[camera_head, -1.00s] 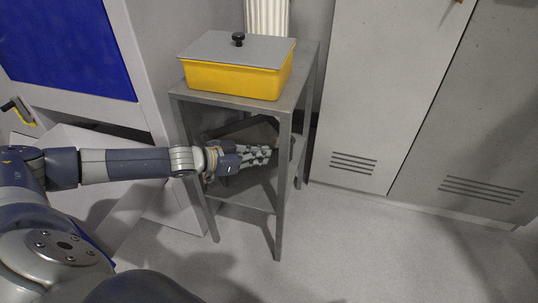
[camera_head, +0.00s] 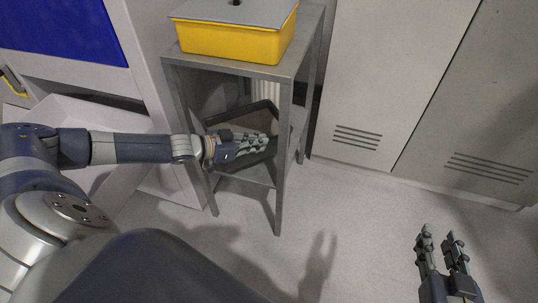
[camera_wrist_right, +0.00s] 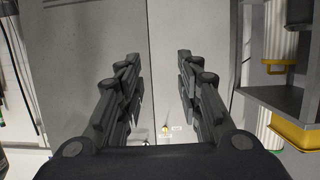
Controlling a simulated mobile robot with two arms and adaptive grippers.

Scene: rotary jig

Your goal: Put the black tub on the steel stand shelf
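The black tub (camera_head: 265,105) is inside the steel stand (camera_head: 284,180), at its lower shelf (camera_head: 250,176), below the top. Its far rim and interior show; its near side is largely hidden. My left gripper (camera_head: 267,143) reaches in between the stand's legs and overlaps the tub's near side. Its fingers lie across the tub, and whether they grip its rim cannot be made out. My right gripper (camera_head: 440,233) is open and empty over the floor at lower right. Its spread fingers also show in the right wrist view (camera_wrist_right: 158,75).
A yellow box (camera_head: 235,42) with a grey lid stands on the stand's top. Grey lockers (camera_head: 390,90) are at the right, and a white machine with a blue panel (camera_head: 60,30) is at the left. The floor (camera_head: 370,230) in front is clear.

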